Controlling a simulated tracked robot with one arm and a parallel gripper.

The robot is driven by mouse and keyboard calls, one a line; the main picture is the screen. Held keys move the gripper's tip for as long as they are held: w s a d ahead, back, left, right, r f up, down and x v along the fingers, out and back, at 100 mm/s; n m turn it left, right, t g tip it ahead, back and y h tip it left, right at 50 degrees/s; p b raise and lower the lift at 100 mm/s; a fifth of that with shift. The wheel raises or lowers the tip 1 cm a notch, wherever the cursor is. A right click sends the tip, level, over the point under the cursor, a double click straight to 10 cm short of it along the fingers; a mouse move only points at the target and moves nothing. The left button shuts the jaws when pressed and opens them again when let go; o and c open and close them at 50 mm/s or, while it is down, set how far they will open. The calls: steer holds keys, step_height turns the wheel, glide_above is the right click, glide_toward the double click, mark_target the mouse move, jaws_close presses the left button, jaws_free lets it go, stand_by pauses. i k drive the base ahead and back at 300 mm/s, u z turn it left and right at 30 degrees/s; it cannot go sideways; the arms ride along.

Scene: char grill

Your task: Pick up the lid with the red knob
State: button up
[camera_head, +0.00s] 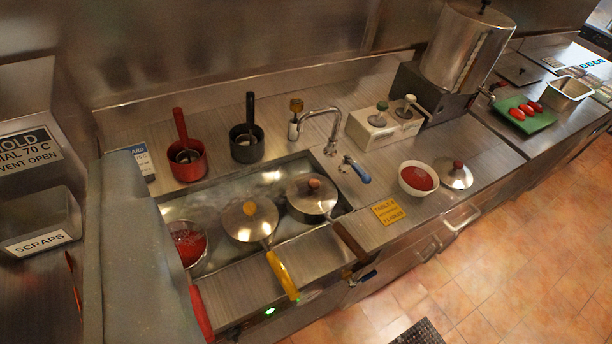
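The lid with the red knob (454,179) is a round silver lid. It lies on the steel counter at the right of the middle, just right of a white bowl of red sauce (418,179). Its dark red knob (458,165) points up and nothing covers it. Two other lids sit on pans at the cooking well: one with a yellow knob (250,208) and one with an orange-brown knob (314,184). My gripper does not show in this view.
A yellow sign (388,212) lies left of the bowl, near the counter's front edge. A large steel cylinder (462,48) rises at the back right.

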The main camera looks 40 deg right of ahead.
mark_target(453, 173)
steer(key=z, duration=2.05)
steer(key=i, duration=0.9)
steer(key=z, duration=0.4)
steer(key=i, duration=1.1)
steer(key=u, duration=0.45)
